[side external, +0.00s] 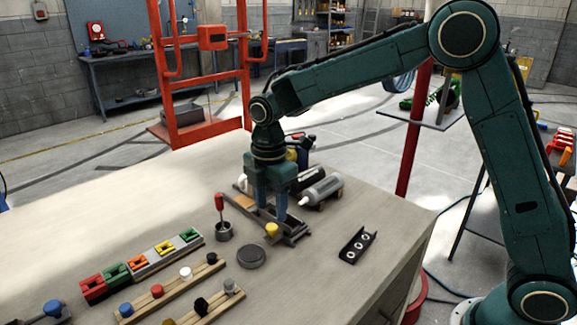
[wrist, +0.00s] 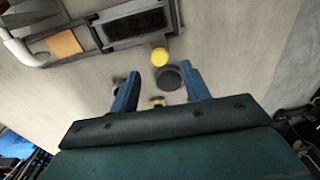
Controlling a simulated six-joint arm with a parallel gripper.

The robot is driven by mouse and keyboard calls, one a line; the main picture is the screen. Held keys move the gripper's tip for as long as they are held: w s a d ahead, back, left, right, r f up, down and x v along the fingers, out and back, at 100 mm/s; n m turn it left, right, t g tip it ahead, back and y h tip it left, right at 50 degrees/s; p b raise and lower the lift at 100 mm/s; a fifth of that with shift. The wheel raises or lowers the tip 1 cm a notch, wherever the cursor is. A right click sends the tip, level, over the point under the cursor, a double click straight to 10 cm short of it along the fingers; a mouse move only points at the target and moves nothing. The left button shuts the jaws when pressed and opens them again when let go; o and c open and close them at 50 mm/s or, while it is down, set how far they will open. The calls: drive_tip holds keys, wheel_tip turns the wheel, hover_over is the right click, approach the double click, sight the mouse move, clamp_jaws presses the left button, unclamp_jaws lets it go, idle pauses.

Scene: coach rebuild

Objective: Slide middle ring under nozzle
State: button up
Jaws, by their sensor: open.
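A small black tray (side external: 344,257) with light rings in a row lies on the bench, right of my gripper in the side view. The middle ring (side external: 358,247) sits in that tray. My gripper (side external: 271,213) is open, pointing down over a dark metal frame (side external: 296,233). In the wrist view my gripper (wrist: 160,92) has its two blue fingers apart with nothing held between them. A grey cylinder (side external: 322,190) with a pale narrow end lies behind the gripper; I cannot tell whether that end is the nozzle. The rings are not clear in the wrist view.
A yellow knob (side external: 271,229) and a dark round disc (side external: 251,257) are close in front of the gripper. A red-handled tool (side external: 220,203) stands in a cup (side external: 224,232). Coloured blocks and peg racks fill the left. Bench right of the tray is clear.

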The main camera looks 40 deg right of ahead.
sight(272, 226)
drive_tip(key=shift+f, duration=2.5)
clamp_jaws()
